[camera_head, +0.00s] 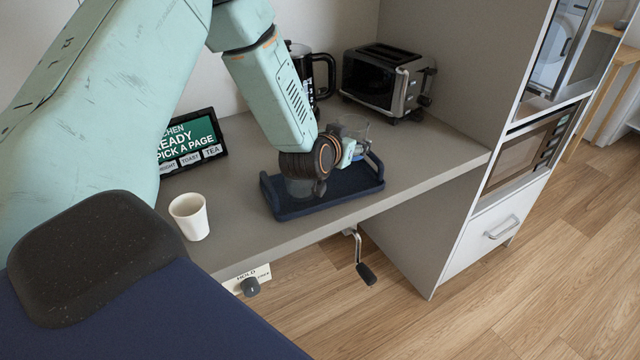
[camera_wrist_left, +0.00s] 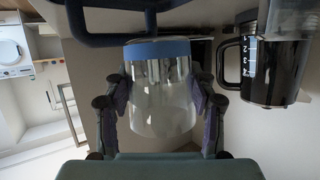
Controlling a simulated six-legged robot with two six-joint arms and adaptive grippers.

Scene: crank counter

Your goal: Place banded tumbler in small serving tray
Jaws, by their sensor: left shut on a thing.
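The banded tumbler (camera_wrist_left: 160,95) is clear glass with a blue band. In the left wrist view it stands between the two fingers of my left gripper (camera_wrist_left: 162,105), which is shut on it. In the head view the tumbler (camera_head: 353,127) and my left gripper (camera_head: 357,150) are over the right part of the small serving tray (camera_head: 335,201). The tray is dark blue with a raised rim and lies on the counter; my wrist hides part of it. The band is at the tumbler's end nearer the tray. I cannot tell if the tumbler's base touches the tray floor.
A white cup (camera_head: 190,217) stands left of the tray. A tablet sign (camera_head: 193,143), a black jug (camera_head: 323,72) and a toaster (camera_head: 385,78) stand behind. A crank (camera_head: 362,262) hangs at the counter's front edge. The counter right of the tray (camera_head: 430,155) is clear.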

